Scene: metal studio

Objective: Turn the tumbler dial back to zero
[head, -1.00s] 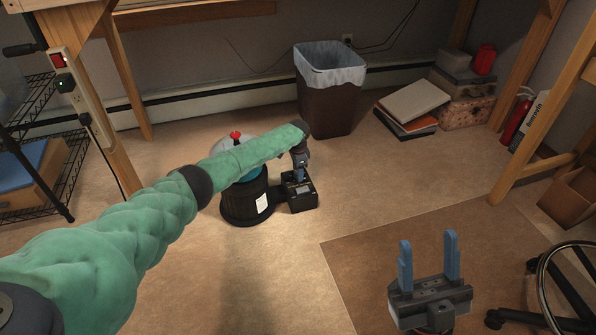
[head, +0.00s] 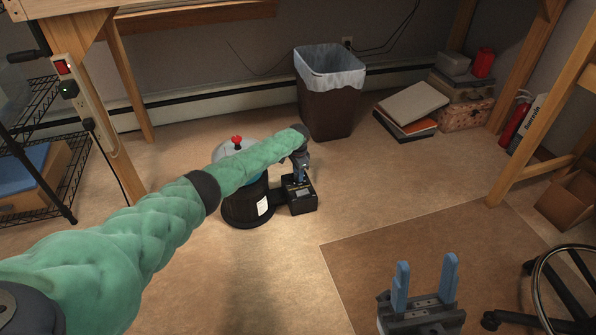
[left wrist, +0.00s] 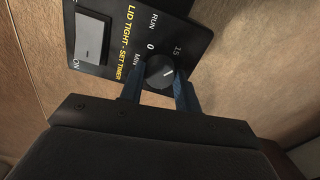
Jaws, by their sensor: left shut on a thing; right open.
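The tumbler (head: 235,212) is a dark barrel with a red knob on top, standing on the floor; my left arm partly covers it. Its black control box (head: 303,206) sits at its right. My left gripper (head: 301,179) points down onto this box. In the left wrist view the round dark dial (left wrist: 160,70) is between the blue fingers of my left gripper (left wrist: 158,90), which are shut on it. Its pale pointer mark lies on the right part of the dial, off the 0 label. My right gripper (head: 424,283) is open and empty at the lower right.
In the left wrist view a grey rocker switch (left wrist: 92,39) sits on the panel beside the dial. A lined trash bin (head: 328,105) stands behind the tumbler. A wire shelf (head: 50,150) is at the left and a chair (head: 570,290) at lower right.

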